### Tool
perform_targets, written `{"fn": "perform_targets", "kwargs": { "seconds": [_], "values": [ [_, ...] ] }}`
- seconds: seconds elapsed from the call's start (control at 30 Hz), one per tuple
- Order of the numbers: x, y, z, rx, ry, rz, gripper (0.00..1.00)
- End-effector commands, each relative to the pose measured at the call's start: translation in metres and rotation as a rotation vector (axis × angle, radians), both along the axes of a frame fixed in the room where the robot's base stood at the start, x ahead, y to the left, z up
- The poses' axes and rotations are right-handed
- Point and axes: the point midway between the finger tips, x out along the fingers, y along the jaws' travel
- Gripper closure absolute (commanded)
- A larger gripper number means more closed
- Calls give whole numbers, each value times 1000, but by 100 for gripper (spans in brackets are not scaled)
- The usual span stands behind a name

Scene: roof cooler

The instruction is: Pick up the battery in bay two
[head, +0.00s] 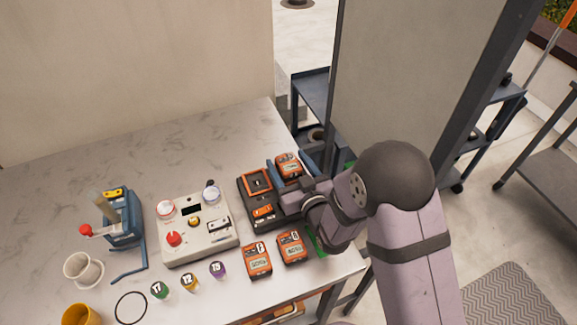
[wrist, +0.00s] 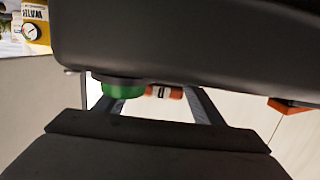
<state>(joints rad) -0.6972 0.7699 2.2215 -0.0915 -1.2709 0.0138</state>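The charger (head: 264,222) is a dark unit with orange trim on the table. Its left part shows an orange-framed bay (head: 257,182). An orange and black battery (head: 288,165) shows at its far right, between the blue-grey fingers of my gripper (head: 292,172). The fingers stand apart on either side of it; I cannot tell whether they touch it. My gripper and wrist hide the charger's near right part. In the wrist view the fingers (wrist: 155,103) are spread, and a large dark body above hides their tips. Bay numbers are not readable.
Two more orange batteries, one left (head: 257,260) and one right (head: 292,247), lie in front of the charger. A grey tester box (head: 196,232) with knobs stands left. Several small coloured caps lie near the front edge. A grey panel (head: 405,80) rises behind the arm.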

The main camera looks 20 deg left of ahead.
Motion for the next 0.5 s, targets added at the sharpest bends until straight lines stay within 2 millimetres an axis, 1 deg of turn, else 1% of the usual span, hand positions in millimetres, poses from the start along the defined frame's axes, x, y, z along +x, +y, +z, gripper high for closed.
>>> {"fn": "perform_targets", "kwargs": {
  "seconds": [0.03, 0.07, 0.1, 0.2, 0.5],
  "values": [
    [0, 0, 0, 0, 0, 0, 51],
    [0, 0, 0, 0, 0, 0, 58],
    [0, 0, 0, 0, 0, 0, 68],
    [0, 0, 0, 0, 0, 0, 90],
    [1, 0, 3, 4, -4, 0, 90]
  ]
}}
